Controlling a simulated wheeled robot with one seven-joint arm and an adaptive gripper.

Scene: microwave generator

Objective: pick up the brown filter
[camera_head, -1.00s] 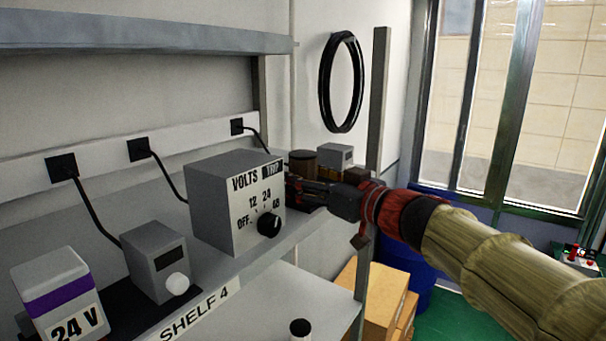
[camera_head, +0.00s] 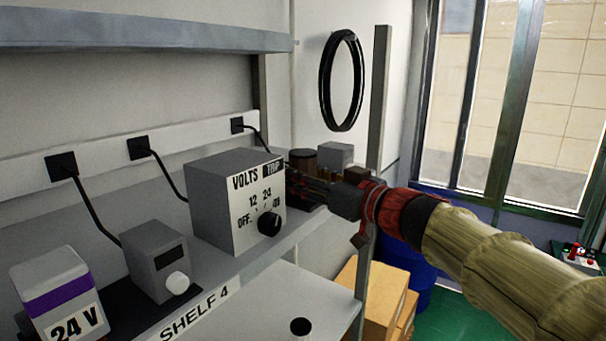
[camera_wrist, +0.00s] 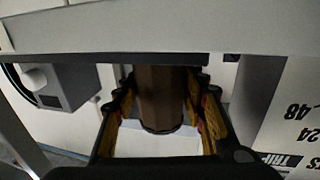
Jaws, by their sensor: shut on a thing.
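The brown filter is a brown cylinder (camera_head: 303,160) standing at the far end of the shelf, behind the right corner of the grey VOLTS box. My gripper (camera_head: 296,187) reaches in from the right in front of it, and its fingers hide the filter's lower part. In the wrist view the filter (camera_wrist: 160,95) stands between my two fingers (camera_wrist: 162,108), shut on its sides.
The grey VOLTS box (camera_head: 222,205) is close to my fingers. A small grey device (camera_head: 336,155) stands behind my gripper. A smaller grey unit (camera_head: 155,258) and a 24 V box (camera_head: 58,292) stand at the left. A metal post (camera_head: 379,100) rises behind my wrist.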

